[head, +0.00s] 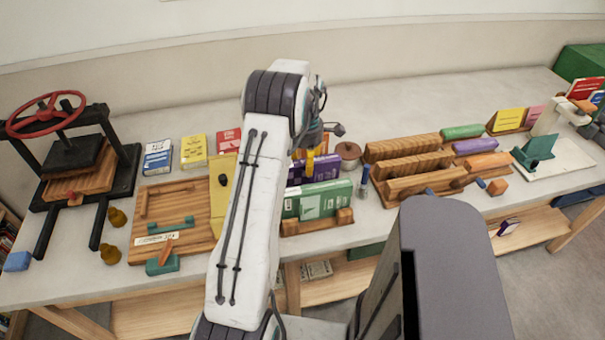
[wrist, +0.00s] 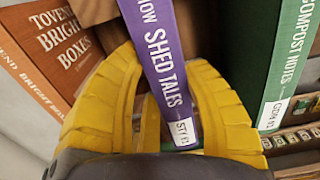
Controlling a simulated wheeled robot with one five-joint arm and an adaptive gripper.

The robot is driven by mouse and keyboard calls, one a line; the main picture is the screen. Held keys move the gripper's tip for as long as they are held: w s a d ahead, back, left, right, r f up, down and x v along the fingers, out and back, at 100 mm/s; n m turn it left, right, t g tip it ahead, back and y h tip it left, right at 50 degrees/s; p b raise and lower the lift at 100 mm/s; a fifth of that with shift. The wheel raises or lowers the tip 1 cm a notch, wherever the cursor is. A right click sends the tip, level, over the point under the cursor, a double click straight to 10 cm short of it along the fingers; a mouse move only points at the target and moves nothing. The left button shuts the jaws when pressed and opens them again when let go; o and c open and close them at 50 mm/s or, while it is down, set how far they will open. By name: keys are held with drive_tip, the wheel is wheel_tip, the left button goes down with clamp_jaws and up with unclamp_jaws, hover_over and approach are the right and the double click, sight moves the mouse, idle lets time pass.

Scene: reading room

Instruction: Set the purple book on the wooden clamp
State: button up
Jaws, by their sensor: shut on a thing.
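The purple book (head: 293,172) stands upright behind a green book in a wooden book rack (head: 318,226). In the wrist view its purple spine (wrist: 170,70), lettered "SHED TALES", runs between my yellow fingers. My gripper (head: 310,161) is shut on this book from above; it also shows in the wrist view (wrist: 163,66). Part of the book is hidden by my arm in the head view. I cannot tell for sure which thing is the wooden clamp; several long slatted wooden blocks (head: 404,148) lie to the right of the rack.
Close beside the held book are the green book (wrist: 287,60) and a brown book (wrist: 72,38). A wooden board (head: 192,205) with teal pieces and a black press with a red wheel (head: 45,113) are at left. A small lidded pot (head: 348,153) stands behind the rack.

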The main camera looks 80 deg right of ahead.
drive_tip(key=shift+r, duration=0.15)
drive_tip(key=shift+r+p, duration=3.15)
drive_tip(key=shift+r, duration=1)
